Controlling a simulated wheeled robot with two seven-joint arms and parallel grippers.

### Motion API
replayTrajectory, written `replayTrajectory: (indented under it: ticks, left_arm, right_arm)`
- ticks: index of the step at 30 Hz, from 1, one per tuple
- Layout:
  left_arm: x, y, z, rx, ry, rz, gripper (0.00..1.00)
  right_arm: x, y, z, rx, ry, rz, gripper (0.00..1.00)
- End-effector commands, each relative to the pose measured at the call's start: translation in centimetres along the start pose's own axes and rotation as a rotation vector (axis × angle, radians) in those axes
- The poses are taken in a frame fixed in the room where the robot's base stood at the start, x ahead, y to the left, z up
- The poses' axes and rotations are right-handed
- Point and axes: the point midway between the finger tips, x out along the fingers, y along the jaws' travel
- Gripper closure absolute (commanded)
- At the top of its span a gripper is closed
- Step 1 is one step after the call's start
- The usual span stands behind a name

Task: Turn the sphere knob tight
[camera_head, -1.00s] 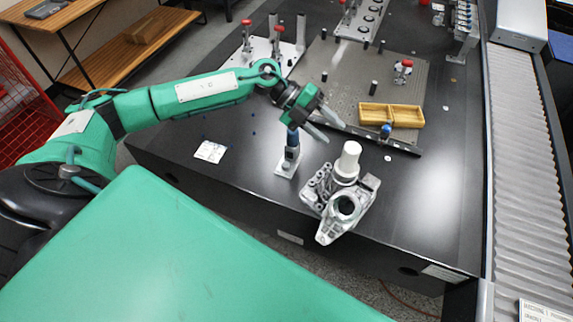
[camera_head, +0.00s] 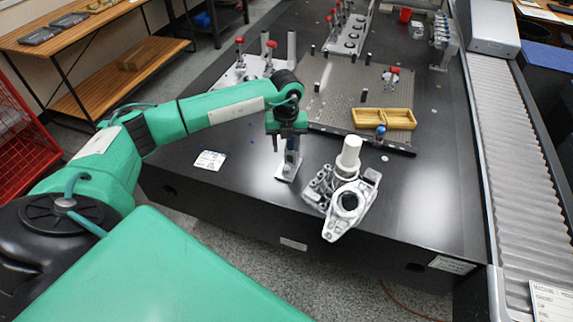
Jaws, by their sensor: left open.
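My left gripper (camera_head: 286,143) is open and points down, its fingers apart, at the upper part of a small post stand (camera_head: 289,165). The stand has a blue and silver post on a light base plate near the front of the black table. The gripper covers the top of the post, so a sphere or knob there is hidden. I cannot tell whether the fingers touch it. A small blue round part (camera_head: 381,130) sits at the front edge of the grey hole plate. My right gripper is not in view.
A metal casting (camera_head: 345,203) with a white cylinder (camera_head: 349,153) stands right of the post. A yellow two-part tray (camera_head: 383,118) lies on the grey hole plate (camera_head: 335,98). A white card (camera_head: 210,160) lies left. A roller conveyor (camera_head: 520,160) runs along the right.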

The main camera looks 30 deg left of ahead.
Motion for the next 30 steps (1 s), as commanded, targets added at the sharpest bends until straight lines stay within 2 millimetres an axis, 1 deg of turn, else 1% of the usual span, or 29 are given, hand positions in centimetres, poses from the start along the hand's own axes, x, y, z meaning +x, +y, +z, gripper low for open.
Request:
replayTrajectory:
  ticks: [1, 6, 9, 12, 15, 18, 26, 29, 30]
  left_arm:
    - [1.2, 0.1, -0.1, 0.000, 0.004, 0.003, 0.55]
    - [4.7, 0.0, -0.1, 0.000, 0.003, 0.001, 0.55]
    - [6.5, 0.0, -0.2, 0.001, 0.004, 0.001, 0.55]
    - [7.8, -0.1, -0.1, 0.000, 0.003, 0.000, 0.55]
    - [8.7, 0.0, -0.1, 0.001, 0.002, 0.000, 0.55]
    - [9.1, 0.0, -0.1, 0.001, 0.001, 0.000, 0.55]
    - [9.2, 0.0, -0.1, 0.002, 0.001, -0.001, 0.55]
    - [9.2, 0.0, -0.1, 0.002, 0.001, -0.001, 0.73]
    - [9.2, 0.0, -0.1, 0.002, 0.001, -0.001, 0.81]
  right_arm:
    - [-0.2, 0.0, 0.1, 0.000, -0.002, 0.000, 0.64]
    - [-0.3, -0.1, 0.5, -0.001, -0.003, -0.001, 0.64]
    - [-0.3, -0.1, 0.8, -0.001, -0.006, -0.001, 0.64]
    - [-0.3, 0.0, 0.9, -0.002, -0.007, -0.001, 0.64]
    - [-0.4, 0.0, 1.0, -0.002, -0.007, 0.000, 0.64]
    - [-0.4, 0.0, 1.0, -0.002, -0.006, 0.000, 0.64]
    - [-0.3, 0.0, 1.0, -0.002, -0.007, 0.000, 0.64]
    - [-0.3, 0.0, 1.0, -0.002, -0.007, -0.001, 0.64]
    - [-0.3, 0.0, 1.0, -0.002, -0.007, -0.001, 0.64]
